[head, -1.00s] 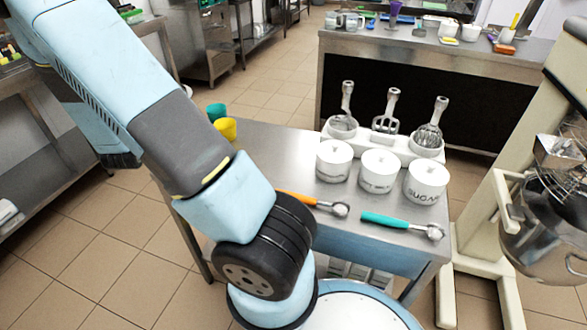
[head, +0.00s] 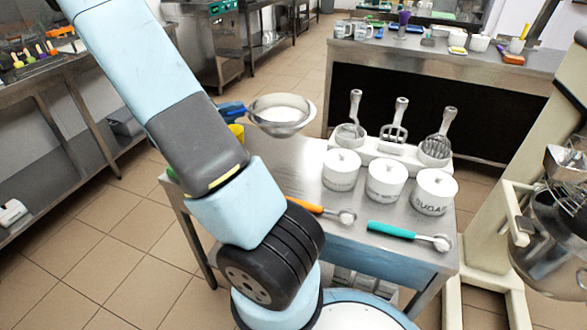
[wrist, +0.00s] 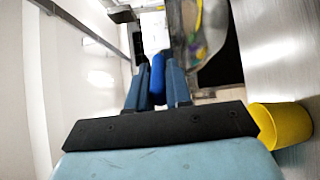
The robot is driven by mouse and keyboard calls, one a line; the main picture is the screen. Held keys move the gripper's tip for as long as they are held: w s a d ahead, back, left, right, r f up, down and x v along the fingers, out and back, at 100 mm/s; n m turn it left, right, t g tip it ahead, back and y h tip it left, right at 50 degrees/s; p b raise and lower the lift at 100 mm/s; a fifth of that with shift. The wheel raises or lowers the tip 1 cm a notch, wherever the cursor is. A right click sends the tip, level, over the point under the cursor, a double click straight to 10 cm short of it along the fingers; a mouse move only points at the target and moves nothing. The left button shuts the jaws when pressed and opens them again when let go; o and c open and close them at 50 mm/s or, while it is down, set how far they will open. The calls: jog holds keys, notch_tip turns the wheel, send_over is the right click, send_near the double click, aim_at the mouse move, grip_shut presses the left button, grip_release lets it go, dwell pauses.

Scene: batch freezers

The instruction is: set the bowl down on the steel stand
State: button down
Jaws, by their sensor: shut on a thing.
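The round steel bowl (head: 281,124) hangs over the back left part of the steel stand (head: 300,165) in the head view, clear of its top. It looks about level, with a pale inside. My gripper (head: 233,111) is at the bowl's left side, partly hidden behind my arm. In the wrist view my gripper (wrist: 158,82) is shut on a blue piece, apparently the bowl's handle. Part of the bowl (wrist: 190,35) shows blurred beyond the fingers.
A yellow cup (head: 237,132) stands at the stand's left edge, also in the wrist view (wrist: 282,125). White canisters (head: 386,181), a utensil holder (head: 390,147), an orange-handled scoop (head: 308,205) and a teal-handled scoop (head: 392,230) occupy the right and front. The stand's left middle is clear.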

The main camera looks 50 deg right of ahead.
notch_tip(320, 180, down, 10)
jog(key=shift+r, duration=0.15)
dwell(0.6)
jog(key=c, duration=1)
grip_release()
jog(key=shift+c, duration=0.2)
